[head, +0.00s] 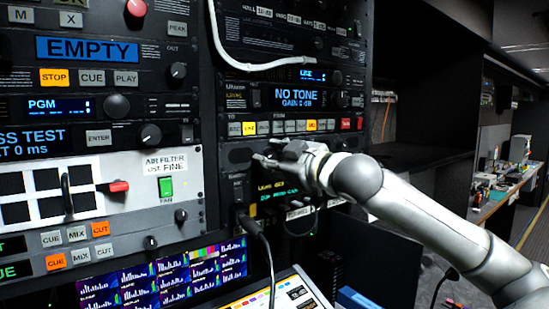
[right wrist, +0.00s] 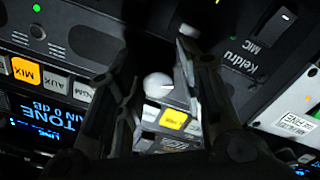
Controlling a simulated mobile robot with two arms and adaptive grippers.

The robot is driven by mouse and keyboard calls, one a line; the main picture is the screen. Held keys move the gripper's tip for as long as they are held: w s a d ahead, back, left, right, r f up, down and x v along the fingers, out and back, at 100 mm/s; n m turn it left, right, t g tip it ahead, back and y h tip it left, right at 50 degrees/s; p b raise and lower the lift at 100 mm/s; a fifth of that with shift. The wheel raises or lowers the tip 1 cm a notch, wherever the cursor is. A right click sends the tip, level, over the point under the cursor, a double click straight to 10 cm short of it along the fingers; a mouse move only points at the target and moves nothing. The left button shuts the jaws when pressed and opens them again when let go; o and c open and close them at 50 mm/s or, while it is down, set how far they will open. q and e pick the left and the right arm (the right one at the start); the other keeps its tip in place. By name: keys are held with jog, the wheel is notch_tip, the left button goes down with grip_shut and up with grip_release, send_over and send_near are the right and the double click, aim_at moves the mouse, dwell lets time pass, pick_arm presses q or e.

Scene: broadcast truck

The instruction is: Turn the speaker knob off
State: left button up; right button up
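My right gripper (head: 265,152) is in front of the lower part of the right-hand rack unit, its fingers pointing left at the panel. In the right wrist view its two dark fingers (right wrist: 155,72) stand apart. A pale rounded piece (right wrist: 158,82) shows between them; I cannot tell for sure whether it is the speaker knob, or whether a finger touches it. In the head view the gripper hides part of the panel, and no knob there can be picked out as the speaker knob. My left gripper is not in view.
A button row (head: 300,126) runs just above the gripper. A black cable (head: 262,240) plugs in below it, and a white cable (head: 250,66) hangs above. A lit tablet-like screen (head: 275,297) is below. The workbench (head: 500,190) is far right.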

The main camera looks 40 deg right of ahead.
jog(key=shift+r, duration=0.15)
jog(key=shift+s, duration=0.7)
jog(key=s+a, duration=0.1)
jog(key=s, duration=0.9)
jog(key=shift+s+a, duration=0.3)
jog(key=shift+a, duration=0.05)
